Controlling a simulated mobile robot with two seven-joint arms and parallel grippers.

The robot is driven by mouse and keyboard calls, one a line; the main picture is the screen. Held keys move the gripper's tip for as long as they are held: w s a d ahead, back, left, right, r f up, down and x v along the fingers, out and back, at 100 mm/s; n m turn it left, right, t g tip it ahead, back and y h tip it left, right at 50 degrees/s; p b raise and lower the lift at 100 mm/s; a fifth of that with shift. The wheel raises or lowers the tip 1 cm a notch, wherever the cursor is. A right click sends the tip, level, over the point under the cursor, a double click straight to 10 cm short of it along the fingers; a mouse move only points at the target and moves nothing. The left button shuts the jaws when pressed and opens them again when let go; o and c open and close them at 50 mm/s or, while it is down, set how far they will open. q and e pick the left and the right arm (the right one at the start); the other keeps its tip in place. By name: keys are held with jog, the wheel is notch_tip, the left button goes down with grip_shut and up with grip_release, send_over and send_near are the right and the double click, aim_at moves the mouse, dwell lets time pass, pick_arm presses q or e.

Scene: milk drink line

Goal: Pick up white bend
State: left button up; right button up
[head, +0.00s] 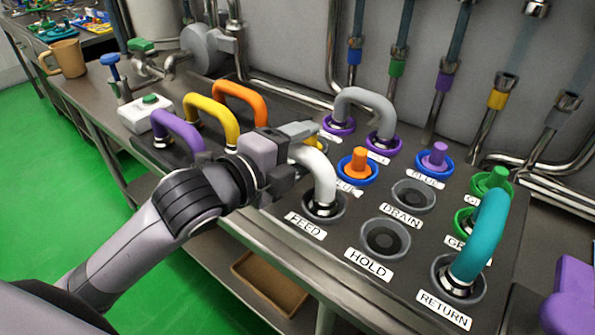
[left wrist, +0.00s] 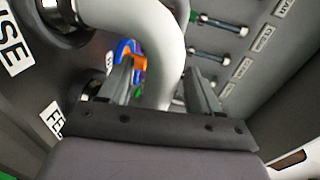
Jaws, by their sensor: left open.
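The white bend (head: 322,172) is a curved pipe with its near end in the FEED port (head: 324,207). Its other end is hidden behind my left gripper (head: 300,140) in the head view. My left gripper is open at the upper part of the bend. In the left wrist view the white bend (left wrist: 152,45) passes between the two spread fingers of my left gripper (left wrist: 160,85). I cannot tell whether either finger touches it. My right gripper is not in view.
A teal bend (head: 485,235) stands at RETURN on the right. A grey bend (head: 365,100) stands behind. Yellow (head: 212,115), orange (head: 240,97) and purple (head: 178,130) bends stand to the left. An orange-topped plug (head: 358,162) is close by. HOLD (head: 385,238) and DRAIN (head: 413,195) ports are empty.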

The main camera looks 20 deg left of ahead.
pick_arm(q)
grip_shut()
jog(key=shift+r, duration=0.1)
jog(key=shift+r, duration=0.1)
notch_tip(320, 180, up, 10)
jog(key=p, duration=0.2)
jog(key=shift+p, duration=0.3)
